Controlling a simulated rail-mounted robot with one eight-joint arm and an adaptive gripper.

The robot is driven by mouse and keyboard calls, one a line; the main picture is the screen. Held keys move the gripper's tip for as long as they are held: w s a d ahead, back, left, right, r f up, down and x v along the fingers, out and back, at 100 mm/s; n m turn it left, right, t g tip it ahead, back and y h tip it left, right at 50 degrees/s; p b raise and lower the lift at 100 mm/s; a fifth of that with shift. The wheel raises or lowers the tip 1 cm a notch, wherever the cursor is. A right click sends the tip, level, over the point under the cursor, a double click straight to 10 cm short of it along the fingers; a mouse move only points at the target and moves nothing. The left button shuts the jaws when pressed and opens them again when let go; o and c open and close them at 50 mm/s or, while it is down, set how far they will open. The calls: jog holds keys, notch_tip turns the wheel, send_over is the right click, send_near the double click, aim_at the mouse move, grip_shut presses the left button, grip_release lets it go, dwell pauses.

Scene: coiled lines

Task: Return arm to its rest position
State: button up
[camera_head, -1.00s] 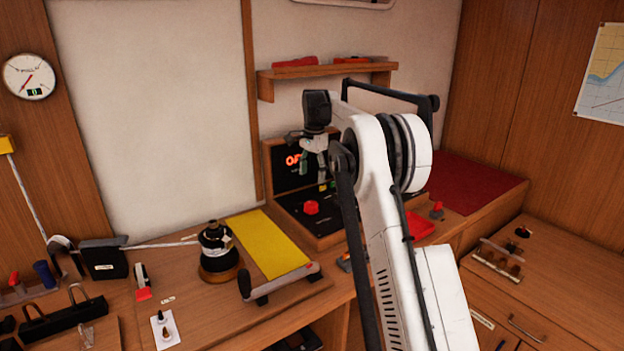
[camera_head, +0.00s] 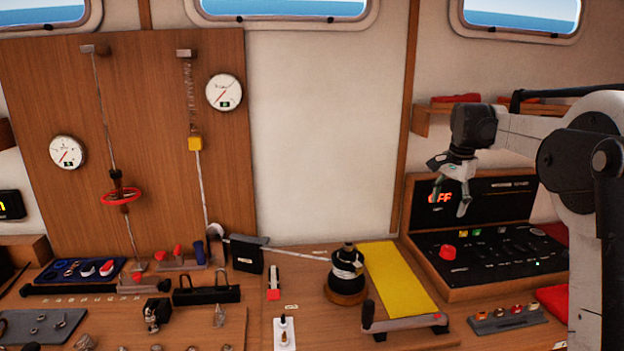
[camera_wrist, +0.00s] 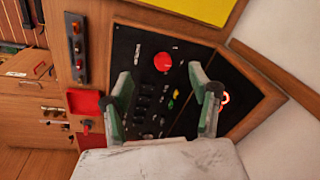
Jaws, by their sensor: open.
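My gripper (camera_head: 452,197) hangs at the end of my white arm on the right in the head view, in front of the control box. Its fingers point down and are spread with nothing between them. In the wrist view my gripper (camera_wrist: 164,112) shows two green-grey fingers apart over the box. The control box (camera_head: 490,262) has a red knob (camera_head: 447,252), small switches and a lit red display (camera_head: 440,197) partly hidden by the gripper. The red knob also shows in the wrist view (camera_wrist: 163,62). My gripper looks clear of the panel.
A yellow mat (camera_head: 400,282), a black winch drum (camera_head: 346,275) with a line and a handle bar (camera_head: 405,323) lie left of the box. A shelf (camera_head: 425,124) is behind my arm. A switch strip (camera_head: 508,318) sits in front of the box. The wall left of the gripper is clear.

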jog(key=s+a+r+n+t, duration=0.1)
jog(key=s+a+r+n, duration=0.15)
jog(key=s+a, duration=0.6)
jog(key=s+a+r+n+t, duration=0.2)
jog(key=s+a+n, duration=0.1)
jog(key=s, duration=1)
jog(key=s+a+f+n, duration=0.2)
jog(key=s+f, duration=0.2)
jog(key=s, duration=0.3)
jog(key=s+a+f+n+t, duration=0.1)
jog(key=s+a+f+n, duration=0.1)
jog(key=s, duration=0.5)
jog(key=s+a+f+n+t, duration=0.1)
jog(key=s+a+f+n, duration=0.1)
jog(key=s+f, duration=0.3)
jog(key=shift+s+a+f, duration=0.25)
jog(key=shift+s+f, duration=0.1)
jog(key=shift+s, duration=0.6)
